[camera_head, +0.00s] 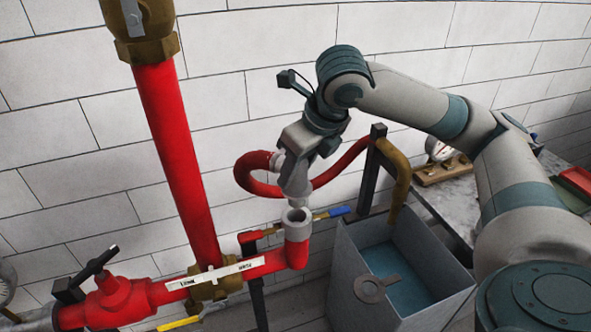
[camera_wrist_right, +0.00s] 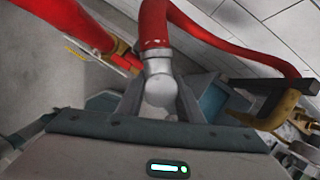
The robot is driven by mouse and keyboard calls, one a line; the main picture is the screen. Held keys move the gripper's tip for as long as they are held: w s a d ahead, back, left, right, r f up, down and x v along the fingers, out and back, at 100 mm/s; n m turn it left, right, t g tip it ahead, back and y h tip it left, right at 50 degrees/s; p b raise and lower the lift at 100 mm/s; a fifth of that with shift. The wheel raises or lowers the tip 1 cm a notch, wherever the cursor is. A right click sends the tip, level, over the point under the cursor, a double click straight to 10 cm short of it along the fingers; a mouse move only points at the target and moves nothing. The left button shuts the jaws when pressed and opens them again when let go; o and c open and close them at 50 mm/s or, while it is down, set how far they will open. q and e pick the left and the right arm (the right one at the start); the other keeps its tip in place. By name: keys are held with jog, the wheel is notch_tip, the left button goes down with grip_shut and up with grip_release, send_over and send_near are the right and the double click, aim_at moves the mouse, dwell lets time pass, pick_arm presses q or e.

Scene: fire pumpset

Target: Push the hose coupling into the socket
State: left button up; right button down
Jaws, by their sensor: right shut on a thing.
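The hose coupling (camera_wrist_right: 160,68) is a grey metal fitting on the end of a red hose (camera_wrist_right: 153,22). My right gripper (camera_wrist_right: 160,95) is shut on it. In the head view my right gripper (camera_head: 294,190) points down with the coupling at its tip, and the red hose (camera_head: 327,177) loops behind it. The socket (camera_head: 297,216) is a grey open ring on top of the upturned end of the red pipe. The coupling's lower end is just above the socket; I cannot tell whether they touch. My left gripper is not in view.
A grey tank (camera_head: 345,265) with water stands right of the socket. A brown bent pipe (camera_head: 397,175) hangs over it. A red vertical pipe (camera_head: 178,160) and a red valve (camera_head: 110,298) are at left. A blue-handled lever (camera_head: 338,211) sits close behind the socket.

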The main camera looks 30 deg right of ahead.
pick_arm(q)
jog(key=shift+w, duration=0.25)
pick_arm(e)
jog(key=shift+w+f, duration=0.1)
jog(key=shift+f, duration=0.1)
